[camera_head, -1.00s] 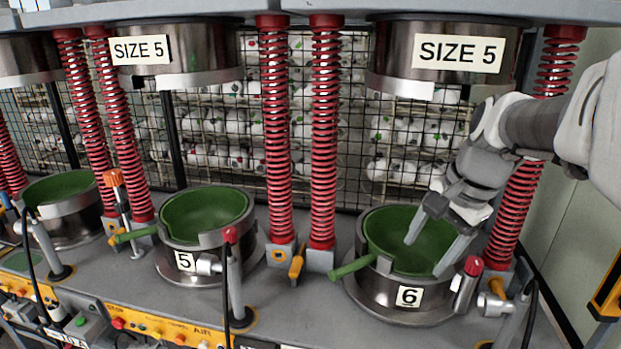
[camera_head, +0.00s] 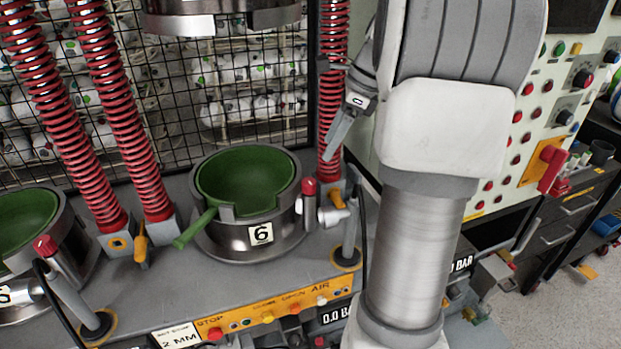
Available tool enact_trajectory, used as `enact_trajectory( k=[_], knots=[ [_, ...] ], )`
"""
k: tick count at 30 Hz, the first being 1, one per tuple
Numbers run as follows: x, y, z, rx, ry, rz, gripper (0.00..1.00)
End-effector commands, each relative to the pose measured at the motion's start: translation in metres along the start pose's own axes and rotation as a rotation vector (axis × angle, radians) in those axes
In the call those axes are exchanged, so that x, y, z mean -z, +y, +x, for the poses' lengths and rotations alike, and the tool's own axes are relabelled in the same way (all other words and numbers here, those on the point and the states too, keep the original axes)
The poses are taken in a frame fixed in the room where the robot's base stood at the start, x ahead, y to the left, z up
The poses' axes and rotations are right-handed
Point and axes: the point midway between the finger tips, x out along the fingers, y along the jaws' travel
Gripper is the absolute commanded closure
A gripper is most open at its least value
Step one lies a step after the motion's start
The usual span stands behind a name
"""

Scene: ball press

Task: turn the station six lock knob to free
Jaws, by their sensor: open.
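The station six pot (camera_head: 250,220), a steel ring marked 6 with a green bowl inside, stands on the grey bench. A red-capped metal cylinder (camera_head: 309,200) stands against its right side, and a green handle (camera_head: 194,229) sticks out at its left. I cannot tell which fitting is the lock knob or read its position. My gripper (camera_head: 334,108) is up at the right of the pot, in front of the right spring column. It is open and looks empty, with one finger pointing down left. My arm hides part of it.
Red spring columns (camera_head: 127,125) and a yellow lever (camera_head: 140,245) stand left of the pot. A hose post (camera_head: 349,235) stands close on its right. Buttons line the bench front. A wall panel (camera_head: 520,150) with red buttons and a red-yellow switch (camera_head: 548,165) is at right.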

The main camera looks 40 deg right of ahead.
Motion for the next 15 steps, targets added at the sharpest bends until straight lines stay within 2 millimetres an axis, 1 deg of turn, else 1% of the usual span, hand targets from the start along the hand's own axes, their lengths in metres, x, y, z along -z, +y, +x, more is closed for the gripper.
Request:
enact_trajectory(
  k=[1, 6, 12, 15],
  knots=[
    [0.001, 0.001, 0.013, -0.004, 0.000, 0.001, 0.29],
    [0.001, 0.001, 0.051, -0.005, 0.000, 0.000, 0.29],
    [0.001, 0.001, 0.087, -0.003, 0.000, 0.000, 0.29],
    [0.001, 0.000, 0.098, -0.001, 0.000, 0.000, 0.29]
  ],
)
